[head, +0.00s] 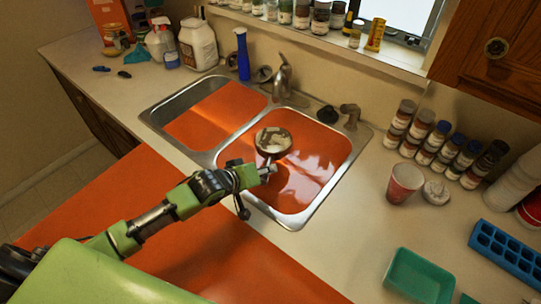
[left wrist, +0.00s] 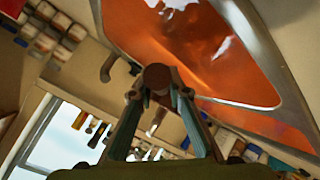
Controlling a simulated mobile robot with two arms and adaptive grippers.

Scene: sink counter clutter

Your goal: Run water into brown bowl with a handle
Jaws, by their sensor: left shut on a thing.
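The brown bowl with a handle (head: 273,141) is over the right sink basin, its pale, patchy inside facing up. Its handle points toward my left gripper (head: 266,172). My left gripper is shut on the bowl's handle. In the left wrist view, a brown rounded part of the bowl (left wrist: 157,76) shows between the fingertips of my left gripper (left wrist: 160,95). The metal faucet (head: 283,76) stands behind the sink, beyond the bowl and apart from it. I cannot make out any running water. My right gripper is not in view.
The double sink (head: 212,157) has orange-looking basins. A blue bottle (head: 242,55) and a white jug (head: 198,44) stand behind it. At the right are a red cup (head: 403,182), several spice jars (head: 440,140), a green tray (head: 419,275) and a blue ice tray (head: 507,252).

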